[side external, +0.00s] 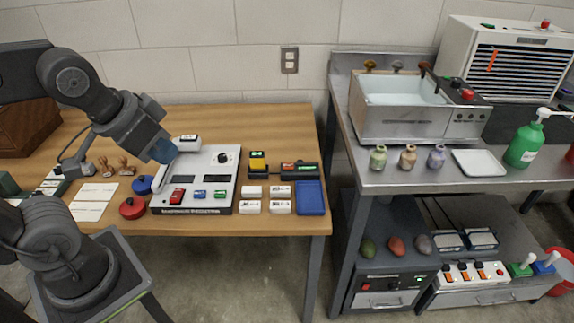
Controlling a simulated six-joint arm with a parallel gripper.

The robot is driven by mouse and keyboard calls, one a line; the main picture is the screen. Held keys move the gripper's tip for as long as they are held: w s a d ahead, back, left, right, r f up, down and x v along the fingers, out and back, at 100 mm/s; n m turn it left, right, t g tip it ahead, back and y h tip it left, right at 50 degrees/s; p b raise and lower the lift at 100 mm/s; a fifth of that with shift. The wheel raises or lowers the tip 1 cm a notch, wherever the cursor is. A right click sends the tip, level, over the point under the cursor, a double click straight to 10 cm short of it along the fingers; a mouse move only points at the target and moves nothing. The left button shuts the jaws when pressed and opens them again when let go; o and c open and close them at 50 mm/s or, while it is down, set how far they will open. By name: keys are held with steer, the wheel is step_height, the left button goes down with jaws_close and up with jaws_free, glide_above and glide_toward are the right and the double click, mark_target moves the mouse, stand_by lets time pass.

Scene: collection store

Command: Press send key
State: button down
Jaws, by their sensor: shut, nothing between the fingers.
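A light-grey desk machine (207,167) with a dark front strip stands on the wooden table. Along its front are a red key (178,195), a blue key (199,193) and a green key (220,194). A black knob (223,157) is at its upper right. The key lettering is too small to read, so I cannot tell which is the send key. My gripper (164,152) is shut and empty, above the machine's left side and behind the coloured keys. It seems apart from the keys; its fingertips show poorly.
Red and blue round pads (132,208) lie left of the machine, with wooden-handled stamps (105,167) and paper cards (93,202). White boxes (280,206) and a blue tray (310,198) lie right. A metal bench with a sink (402,98) stands farther right.

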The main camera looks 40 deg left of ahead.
steer(key=shift+w, duration=0.1)
steer(key=m+t+y, duration=0.3)
steer(key=m, duration=0.2)
glide_above(289, 166)
step_height(289, 166, down, 19)
steer(key=shift+f, duration=4.35)
steer(key=shift+f, duration=0.15)
